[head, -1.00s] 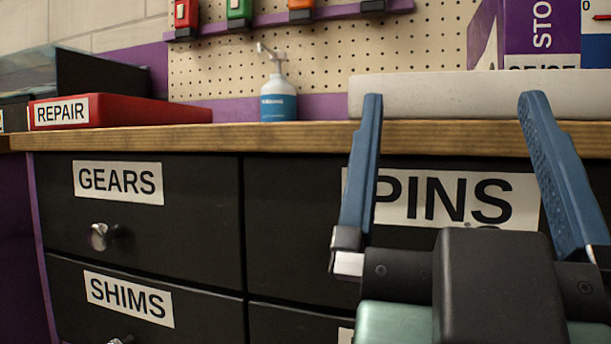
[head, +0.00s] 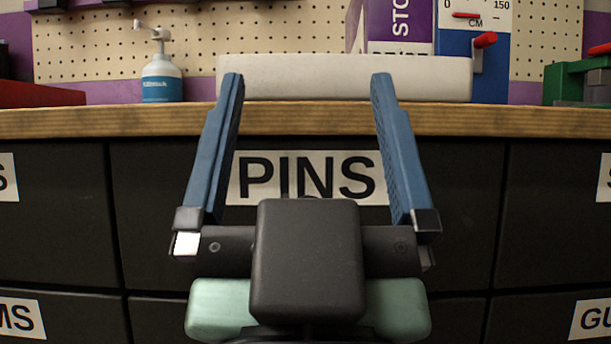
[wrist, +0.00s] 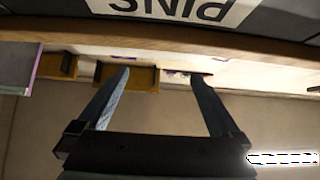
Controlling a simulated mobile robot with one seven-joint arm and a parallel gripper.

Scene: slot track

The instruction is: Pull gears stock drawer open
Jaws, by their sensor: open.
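The gears drawer (head: 55,225) is the dark upper drawer at the left edge of the head view. Only its right part shows, with the last letter of its white label (head: 8,178); its knob is out of view. My gripper (head: 307,78) is open and empty, its two blue fingers apart, in front of the pins drawer (head: 150,240). In the wrist view my gripper (wrist: 160,74) is also open with nothing between the fingers. The pins label (wrist: 185,10) appears upside down there. The pins drawer's knob is not visible.
A wooden benchtop (head: 140,122) runs above the drawers. On it stand a pump bottle (head: 162,80), a long white block (head: 340,78) and a red case (head: 35,95) at the left. The shims drawer label (head: 20,318) is at lower left.

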